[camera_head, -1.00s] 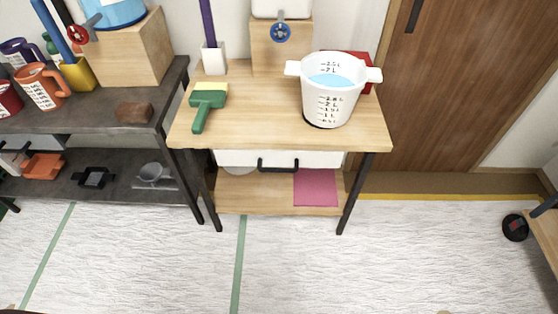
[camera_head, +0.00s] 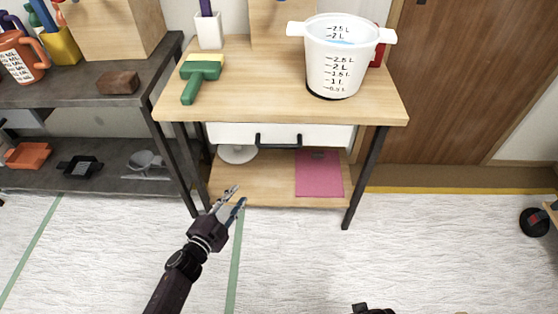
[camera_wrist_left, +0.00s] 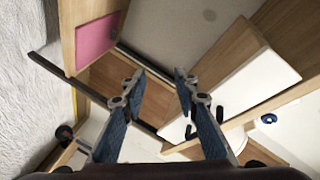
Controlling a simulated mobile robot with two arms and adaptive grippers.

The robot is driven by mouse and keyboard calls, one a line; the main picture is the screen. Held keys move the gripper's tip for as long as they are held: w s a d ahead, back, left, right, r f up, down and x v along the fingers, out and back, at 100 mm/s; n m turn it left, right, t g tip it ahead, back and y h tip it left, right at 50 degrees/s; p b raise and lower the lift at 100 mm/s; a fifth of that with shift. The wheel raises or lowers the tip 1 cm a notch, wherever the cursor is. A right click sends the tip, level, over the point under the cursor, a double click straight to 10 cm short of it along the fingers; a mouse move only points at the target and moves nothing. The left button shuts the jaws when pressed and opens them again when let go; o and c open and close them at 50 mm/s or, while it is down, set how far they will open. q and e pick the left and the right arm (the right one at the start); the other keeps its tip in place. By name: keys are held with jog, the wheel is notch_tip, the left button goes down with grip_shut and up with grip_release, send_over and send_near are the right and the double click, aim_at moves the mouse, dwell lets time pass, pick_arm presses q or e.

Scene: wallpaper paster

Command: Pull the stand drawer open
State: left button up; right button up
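The wooden stand (camera_head: 285,100) has a white drawer (camera_head: 225,133) under its top, and the drawer looks closed. A black bar handle (camera_head: 278,141) sits at the middle of the drawer front. My left gripper (camera_head: 237,194) is open and empty, in front of the stand, below and left of the handle and apart from it. In the left wrist view its two fingers (camera_wrist_left: 158,80) are spread, and the dark handle (camera_wrist_left: 219,114) shows right of them, partly hidden by a finger. A small dark part, perhaps my right gripper, shows at the bottom edge of the head view.
On the stand are a white measuring bucket (camera_head: 337,65) and a green brush (camera_head: 202,75). A pink sheet (camera_head: 319,175) lies on the lower shelf. A dark shelf (camera_head: 90,120) stands at the left, close to the stand. The floor in front is clear.

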pick_arm(q)
jog(key=w+d+r+m+h+b, duration=0.35)
jog(key=r+m, duration=0.25)
jog(key=r, duration=0.2)
jog(key=m+g+h+b, duration=0.1)
jog(key=m+h+b, duration=0.25)
jog(key=m, duration=0.35)
send_near(279, 146)
jog(key=w+d+f, duration=0.1)
jog(key=w, duration=0.1)
jog(key=shift+h, duration=0.4)
jog(key=shift+x, duration=4.15)
pick_arm(e)
notch_tip(279, 146, up, 12)
jog(key=w+t, duration=0.1)
jog(key=shift+w, duration=0.2)
pick_arm(q)
grip_shut()
